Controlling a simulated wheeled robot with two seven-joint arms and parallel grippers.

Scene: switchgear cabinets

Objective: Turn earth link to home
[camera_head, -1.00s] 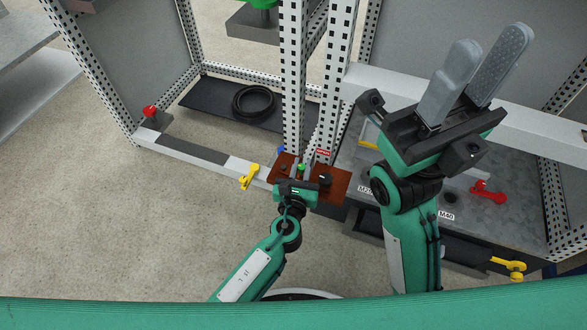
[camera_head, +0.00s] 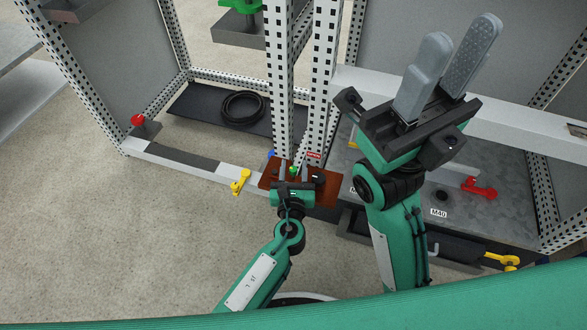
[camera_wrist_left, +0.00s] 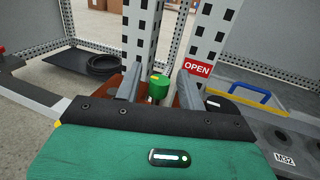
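A green cylindrical piece with a yellow mark, which may be the earth link (camera_wrist_left: 157,88), stands at a brown panel (camera_head: 327,190) at the foot of the white perforated posts. My left gripper (camera_head: 292,172) is low in front of this panel. In the left wrist view its two grey fingers (camera_wrist_left: 157,84) stand apart on either side of the green piece, with a gap visible on each side. A red OPEN label (camera_wrist_left: 197,68) is on the post just right of it. My right gripper (camera_head: 447,58) is raised, empty, with its fingers apart.
A black cable coil (camera_head: 242,107) lies on a dark shelf at left. A yellow handle (camera_head: 240,182) sits on the rail left of the panel. A red handle (camera_head: 479,188) and an M40 label (camera_head: 438,212) are on the grey deck at right. The floor at left is clear.

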